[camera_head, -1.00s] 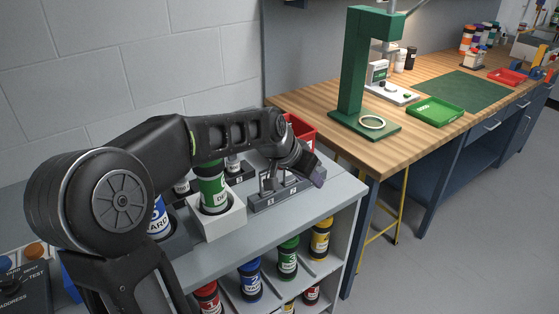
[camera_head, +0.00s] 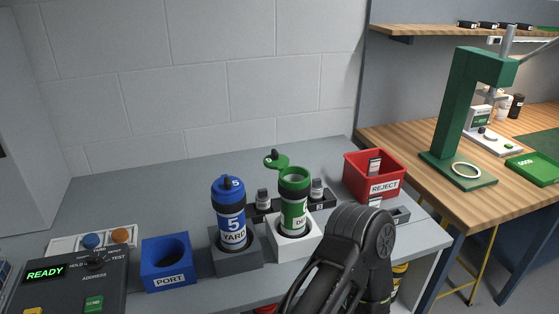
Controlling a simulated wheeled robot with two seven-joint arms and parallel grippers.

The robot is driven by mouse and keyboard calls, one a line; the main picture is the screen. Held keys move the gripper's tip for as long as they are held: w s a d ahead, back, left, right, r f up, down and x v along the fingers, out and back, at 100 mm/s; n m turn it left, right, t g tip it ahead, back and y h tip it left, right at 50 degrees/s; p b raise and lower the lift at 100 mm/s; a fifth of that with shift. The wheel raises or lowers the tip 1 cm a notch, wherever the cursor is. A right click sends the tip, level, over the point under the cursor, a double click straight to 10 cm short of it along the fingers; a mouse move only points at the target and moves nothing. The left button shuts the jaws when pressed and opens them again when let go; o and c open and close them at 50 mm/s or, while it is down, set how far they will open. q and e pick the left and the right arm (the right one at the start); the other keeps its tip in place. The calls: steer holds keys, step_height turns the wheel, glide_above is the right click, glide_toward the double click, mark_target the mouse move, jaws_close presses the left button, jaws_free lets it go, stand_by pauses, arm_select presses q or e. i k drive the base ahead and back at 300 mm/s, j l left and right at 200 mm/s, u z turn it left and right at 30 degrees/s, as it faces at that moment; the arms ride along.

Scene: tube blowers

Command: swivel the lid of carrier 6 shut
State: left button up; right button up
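The green carrier (camera_head: 293,205) stands upright in a white holder (camera_head: 294,247) on the grey counter. Its open mouth faces up. Its green lid (camera_head: 277,161), with a dark knob on it, is swung out to the back left of the mouth and leaves it uncovered. The carrier's number is not readable on its body; part of its label is hidden by one of my black arm links. Neither of my grippers shows; only the bent arm link is in view, in front and to the right of the green carrier.
A blue carrier marked 5 (camera_head: 230,210), lid on, stands close left of the green one. A blue PORT block (camera_head: 167,263) and a READY console (camera_head: 70,286) are further left. A red REJECT bin (camera_head: 374,175) stands right. Small dark-topped pieces (camera_head: 263,200) stand behind the carriers.

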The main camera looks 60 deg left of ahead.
mark_target(276, 162)
steer(key=j+u, duration=0.1)
steer(key=u, duration=0.4)
steer(key=i+j+u, duration=0.1)
steer(key=u, duration=0.35)
steer(key=i+u, duration=0.1)
steer(key=u, duration=0.4)
steer(key=i+u, duration=0.1)
steer(key=u, duration=0.4)
steer(key=k+z, duration=0.15)
steer(key=k, duration=0.15)
